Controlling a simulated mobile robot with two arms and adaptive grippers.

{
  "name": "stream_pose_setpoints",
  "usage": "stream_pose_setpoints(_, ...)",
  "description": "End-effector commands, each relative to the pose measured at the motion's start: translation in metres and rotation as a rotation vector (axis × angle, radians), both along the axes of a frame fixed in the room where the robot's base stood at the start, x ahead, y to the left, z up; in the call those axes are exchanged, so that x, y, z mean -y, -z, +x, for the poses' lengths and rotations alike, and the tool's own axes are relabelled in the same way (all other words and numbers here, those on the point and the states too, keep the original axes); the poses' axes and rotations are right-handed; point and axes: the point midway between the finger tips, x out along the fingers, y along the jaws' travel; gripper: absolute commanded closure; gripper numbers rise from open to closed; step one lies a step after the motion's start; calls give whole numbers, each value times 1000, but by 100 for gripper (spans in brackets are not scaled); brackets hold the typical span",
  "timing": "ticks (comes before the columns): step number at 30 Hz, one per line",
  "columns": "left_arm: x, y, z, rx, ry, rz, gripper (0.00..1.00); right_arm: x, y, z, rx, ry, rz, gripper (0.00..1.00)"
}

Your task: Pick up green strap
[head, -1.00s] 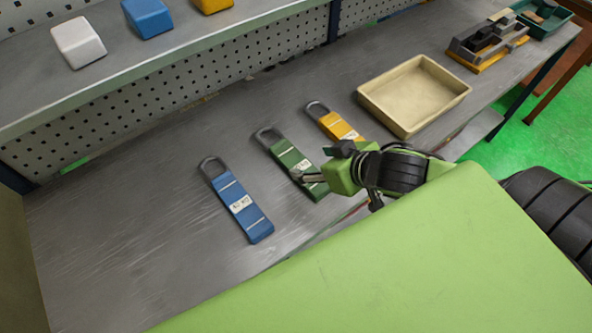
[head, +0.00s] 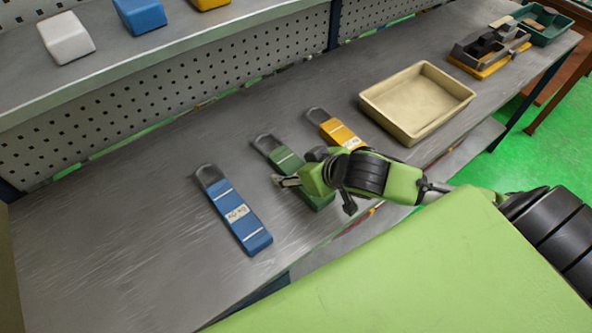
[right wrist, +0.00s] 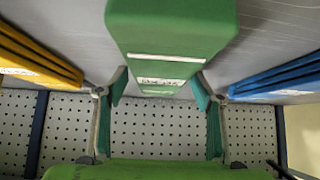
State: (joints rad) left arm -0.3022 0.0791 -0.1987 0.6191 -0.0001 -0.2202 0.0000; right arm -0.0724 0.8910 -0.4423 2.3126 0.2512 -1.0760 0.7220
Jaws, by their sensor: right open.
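The green strap (head: 284,157) lies on the grey bench between the blue and yellow straps. Its dark loop is at the far end, and my gripper hides part of its near half in the head view. My right gripper (head: 283,181) is over the strap's near half, with its jaws open. In the right wrist view the green strap (right wrist: 170,30) with its white label runs down the middle. The open fingers of my right gripper (right wrist: 160,85) stand on either side of it. Whether they touch it cannot be told. My left gripper is not in view.
The blue strap (head: 234,213) lies to the left and the yellow strap (head: 335,128) to the right, close to my right arm. A beige tray (head: 370,107) stands farther right. A shelf (head: 190,45) with coloured blocks overhangs the back. The bench's left part is clear.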

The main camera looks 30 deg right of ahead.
Motion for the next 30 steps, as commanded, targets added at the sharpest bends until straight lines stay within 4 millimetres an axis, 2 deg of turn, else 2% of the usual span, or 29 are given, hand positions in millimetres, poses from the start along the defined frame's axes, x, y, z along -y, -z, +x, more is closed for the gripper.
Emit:
stream_pose_setpoints(5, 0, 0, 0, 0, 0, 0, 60, 0, 0, 0, 0, -1, -1, 39)
stream_pose_setpoints(11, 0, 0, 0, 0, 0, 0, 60, 0, 0, 0, 0, 0, 0, 88)
stream_pose_setpoints(12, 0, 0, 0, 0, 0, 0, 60, 0, 0, 0, 0, 0, 0, 92)
stream_pose_setpoints(23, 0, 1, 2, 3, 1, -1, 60, 0, -5, 1, 4, -1, 1, 92)
stream_pose_setpoints(26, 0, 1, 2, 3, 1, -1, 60, 0, -12, 1, 6, -1, 0, 92)
stream_pose_setpoints(30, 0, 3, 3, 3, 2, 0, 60, 0, -32, 2, 9, -1, 0, 92)
